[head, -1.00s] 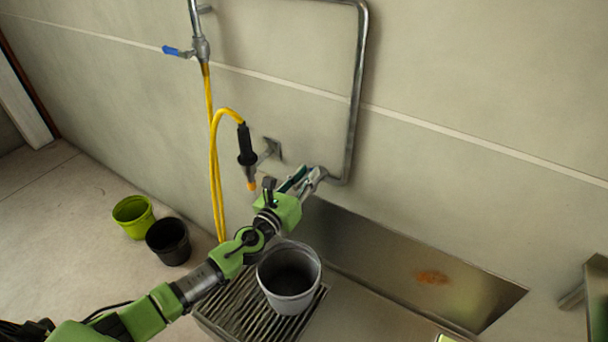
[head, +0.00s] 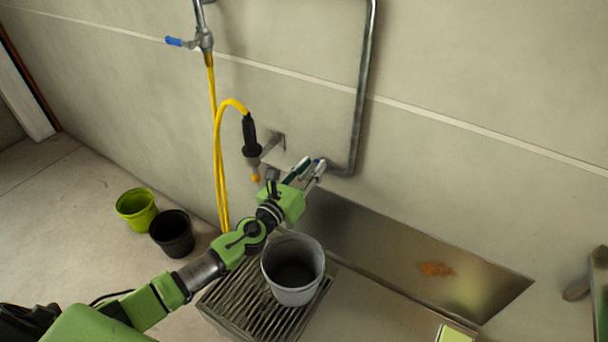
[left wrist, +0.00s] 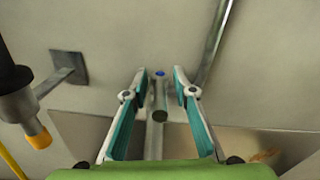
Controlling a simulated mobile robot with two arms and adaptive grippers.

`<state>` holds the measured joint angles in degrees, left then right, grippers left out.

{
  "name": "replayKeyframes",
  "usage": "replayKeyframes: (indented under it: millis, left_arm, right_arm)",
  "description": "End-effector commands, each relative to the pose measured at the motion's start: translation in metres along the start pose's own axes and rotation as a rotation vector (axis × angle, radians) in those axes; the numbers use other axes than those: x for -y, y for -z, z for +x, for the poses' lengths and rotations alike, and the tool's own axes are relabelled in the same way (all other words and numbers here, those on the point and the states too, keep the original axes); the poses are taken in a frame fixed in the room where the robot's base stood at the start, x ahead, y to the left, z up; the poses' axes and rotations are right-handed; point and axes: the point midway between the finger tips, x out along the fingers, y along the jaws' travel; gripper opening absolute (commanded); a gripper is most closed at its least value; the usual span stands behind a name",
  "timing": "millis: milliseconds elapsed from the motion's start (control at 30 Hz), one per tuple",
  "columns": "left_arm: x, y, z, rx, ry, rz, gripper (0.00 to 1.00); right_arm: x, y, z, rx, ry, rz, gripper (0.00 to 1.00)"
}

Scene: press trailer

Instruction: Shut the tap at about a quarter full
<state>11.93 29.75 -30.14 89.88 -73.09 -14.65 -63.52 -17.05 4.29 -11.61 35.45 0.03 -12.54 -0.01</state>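The metal tap (left wrist: 159,102) with a blue spot on top shows in the left wrist view, between my left gripper's fingers. In the head view the tap (head: 321,163) sits at the lower end of the wall pipe, partly hidden by the gripper. My left gripper (head: 309,169) is open, with one teal-lined finger on each side of the tap; it also shows in the left wrist view (left wrist: 159,82). I see no clear contact. A grey bucket (head: 292,294) stands upright on the slatted grate (head: 228,302). Its inside is dark, and I cannot tell the water level.
A yellow hose (head: 217,165) with a black nozzle (head: 251,138) hangs left of the gripper; a blue-handled valve (head: 177,41) is above. Lime (head: 137,209) and black (head: 172,234) pots stand on the floor at left. A metal splash panel (head: 400,262) is at right.

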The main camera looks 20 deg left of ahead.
Motion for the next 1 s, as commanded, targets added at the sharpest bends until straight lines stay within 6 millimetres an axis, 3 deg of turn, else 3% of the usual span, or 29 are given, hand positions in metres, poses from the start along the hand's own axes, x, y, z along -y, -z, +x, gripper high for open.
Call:
replayKeyframes:
  millis: [533, 733, 1000]
  left_arm:
    - [0.000, 0.002, -0.099, -0.004, 0.001, 0.000, 0.25]
    - [0.000, 0.001, -0.115, -0.003, 0.001, 0.000, 0.25]
    - [0.000, 0.001, -0.117, -0.002, 0.001, 0.000, 0.25]
  right_arm:
    - [-0.004, -0.002, 0.000, 0.003, -0.005, 0.000, 0.40]
    - [-0.004, -0.003, 0.000, 0.003, -0.005, 0.000, 0.40]
    - [-0.004, -0.003, 0.000, 0.003, -0.005, 0.000, 0.40]
